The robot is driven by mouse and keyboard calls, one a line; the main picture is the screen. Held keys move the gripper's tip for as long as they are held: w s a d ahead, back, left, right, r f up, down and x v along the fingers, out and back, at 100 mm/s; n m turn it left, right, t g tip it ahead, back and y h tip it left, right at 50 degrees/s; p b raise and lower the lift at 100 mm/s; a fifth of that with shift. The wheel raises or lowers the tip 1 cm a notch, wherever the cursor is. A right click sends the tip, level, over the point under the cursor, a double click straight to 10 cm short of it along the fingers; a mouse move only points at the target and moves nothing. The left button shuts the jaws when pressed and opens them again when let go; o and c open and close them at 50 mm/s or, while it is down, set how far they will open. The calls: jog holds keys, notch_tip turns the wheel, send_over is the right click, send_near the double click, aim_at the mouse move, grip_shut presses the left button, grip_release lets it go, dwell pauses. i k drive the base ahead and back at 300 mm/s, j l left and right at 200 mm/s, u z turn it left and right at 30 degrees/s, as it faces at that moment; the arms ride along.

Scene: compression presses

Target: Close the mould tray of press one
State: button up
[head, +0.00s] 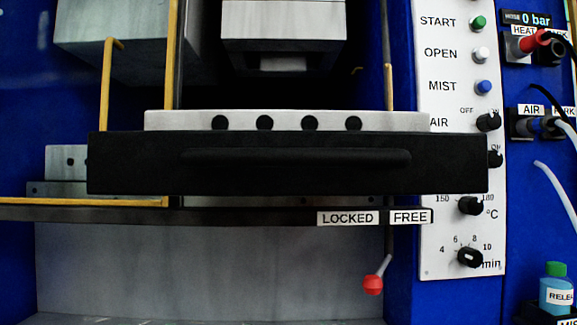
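The mould tray (140,163) is in the middle of the head view, with a wide black front and a long black handle bar (296,158). Its front overlaps the edge of the control panel at the right, so it looks pulled out toward me. A silver mould block (185,121) with several dark round holes shows just above the tray front. A lever with a red knob (373,284) hangs below the FREE label (409,217), beside the LOCKED label (347,218). My gripper is not in view.
The white control panel (440,150) with buttons and knobs stands at the right. Hose and cable plugs (530,45) and a green-capped bottle (556,285) are at the far right. A yellow guard frame (107,90) is at the left. A grey upper block (283,25) hangs above.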

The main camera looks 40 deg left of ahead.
aim_at(266, 153)
jog(key=k+u, duration=0.1)
jog(key=u, duration=1.8)
